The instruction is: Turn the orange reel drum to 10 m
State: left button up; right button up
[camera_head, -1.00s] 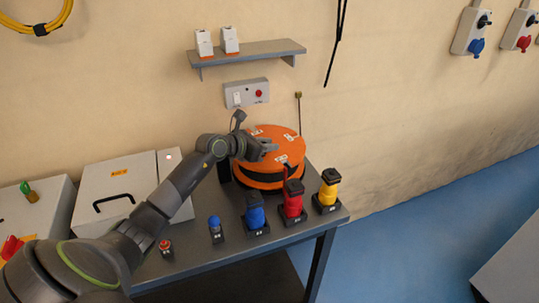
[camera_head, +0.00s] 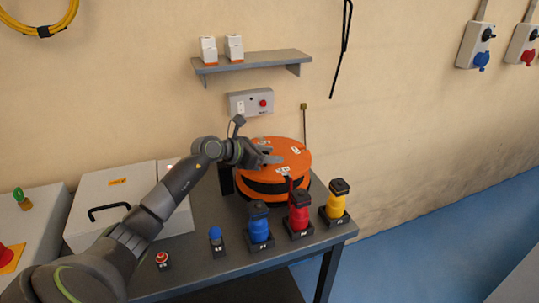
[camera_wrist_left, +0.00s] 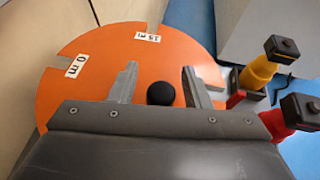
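The orange reel drum (camera_head: 295,158) stands at the back right of the grey table, with white labels on its notched top. In the left wrist view the drum top (camera_wrist_left: 110,60) carries labels reading "0 m" and what looks like "15 m". A round black knob (camera_wrist_left: 161,93) sits on the drum top. My left gripper (camera_head: 268,156) is over the left part of the drum. In the left wrist view its two fingers (camera_wrist_left: 158,85) are apart, with the knob between them and a gap visible on both sides. My right gripper is in no view.
Blue (camera_head: 259,226), red (camera_head: 299,215) and yellow (camera_head: 337,203) connectors stand along the table front, close before the drum. A small blue-topped piece (camera_head: 216,240) stands left of them. A grey control box (camera_head: 250,102) and a shelf (camera_head: 252,64) are on the wall behind.

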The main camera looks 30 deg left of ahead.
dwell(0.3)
pick_arm(q)
jog(key=shift+s+a+r, duration=0.15)
jog(key=shift+s+a, duration=0.05)
jog(key=shift+s, duration=0.05)
jog(key=v, duration=1.6)
jog(key=shift+s+a, duration=0.2)
jog(key=shift+s, duration=0.1)
